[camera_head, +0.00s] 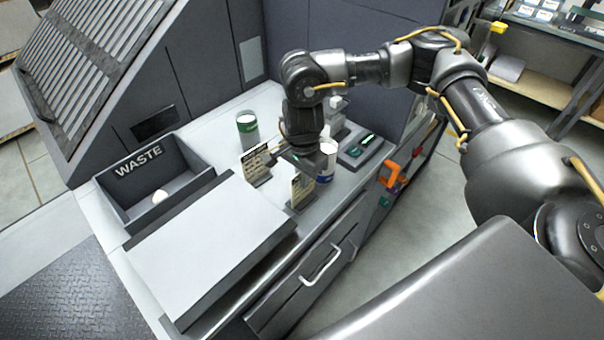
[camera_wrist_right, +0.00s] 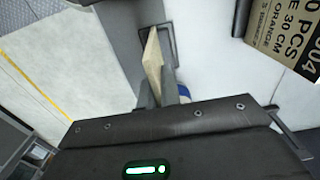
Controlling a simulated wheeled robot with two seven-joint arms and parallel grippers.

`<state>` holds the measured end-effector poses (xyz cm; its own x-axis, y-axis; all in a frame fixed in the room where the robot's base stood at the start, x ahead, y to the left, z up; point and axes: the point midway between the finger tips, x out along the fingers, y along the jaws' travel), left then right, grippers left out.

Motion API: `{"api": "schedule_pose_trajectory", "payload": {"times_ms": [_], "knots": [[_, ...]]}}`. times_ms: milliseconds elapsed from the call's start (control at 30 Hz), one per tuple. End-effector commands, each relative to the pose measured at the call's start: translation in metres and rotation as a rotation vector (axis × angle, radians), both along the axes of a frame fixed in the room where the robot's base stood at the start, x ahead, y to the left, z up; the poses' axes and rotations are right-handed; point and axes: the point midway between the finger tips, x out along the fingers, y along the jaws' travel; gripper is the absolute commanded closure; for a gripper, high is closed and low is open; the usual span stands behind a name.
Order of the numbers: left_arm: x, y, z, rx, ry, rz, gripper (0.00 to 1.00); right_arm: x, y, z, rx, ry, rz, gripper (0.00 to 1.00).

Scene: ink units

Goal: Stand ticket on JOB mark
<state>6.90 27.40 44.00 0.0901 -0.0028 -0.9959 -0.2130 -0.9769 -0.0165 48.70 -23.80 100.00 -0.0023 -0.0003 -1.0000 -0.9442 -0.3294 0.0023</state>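A tan ticket (camera_head: 299,188) stands upright near the front of the counter in the head view. In the right wrist view it is seen nearly edge-on (camera_wrist_right: 154,64). My right gripper (camera_wrist_right: 158,88) looks shut on this ticket, with a finger close on each side. A dark-outlined square (camera_wrist_right: 171,42) lies on the surface by the ticket; no JOB lettering is readable. A second ticket with black print (camera_head: 256,164) stands to the left; its print also shows in the wrist view (camera_wrist_right: 289,33). My left gripper is not in view.
A WASTE bin (camera_head: 126,206) with a pale round item stands at the left. A green-banded container (camera_head: 247,127) is behind the tickets; a blue-banded one (camera_head: 327,160) is close to my right gripper. A dark device (camera_head: 360,150) sits to the right. A raised pale panel (camera_head: 205,240) is in front.

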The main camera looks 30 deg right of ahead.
Motion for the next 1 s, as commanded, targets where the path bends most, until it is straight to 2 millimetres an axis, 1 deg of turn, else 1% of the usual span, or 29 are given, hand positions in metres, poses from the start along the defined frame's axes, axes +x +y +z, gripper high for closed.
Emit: {"api": "schedule_pose_trajectory", "payload": {"times_ms": [233,333,400,500,533,800,867,933,1000], "knots": [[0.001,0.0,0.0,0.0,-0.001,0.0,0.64,0.0,0.0,-0.001,0.0,-0.001,0.0,1.0],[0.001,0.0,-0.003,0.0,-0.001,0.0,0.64,0.0,0.0,-0.004,0.0,-0.001,0.0,1.0],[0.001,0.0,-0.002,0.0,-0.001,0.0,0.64,0.0,0.0,-0.003,0.0,-0.001,0.0,0.88],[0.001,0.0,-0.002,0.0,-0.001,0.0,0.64,0.0,0.0,-0.003,0.0,-0.001,0.0,0.75],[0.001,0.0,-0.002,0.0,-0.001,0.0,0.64,0.0,0.0,-0.003,0.0,-0.001,0.0,0.73],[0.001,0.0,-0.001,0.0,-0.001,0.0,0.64,0.0,0.0,-0.002,0.0,-0.001,0.0,0.73],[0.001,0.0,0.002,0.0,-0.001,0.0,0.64,0.0,0.0,0.002,0.0,-0.001,0.0,0.73],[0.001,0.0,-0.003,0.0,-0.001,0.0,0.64,0.002,0.0,0.006,0.001,-0.006,0.001,0.73],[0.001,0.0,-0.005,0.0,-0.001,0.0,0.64,0.002,0.0,0.015,0.0,-0.007,0.001,0.73]]}}
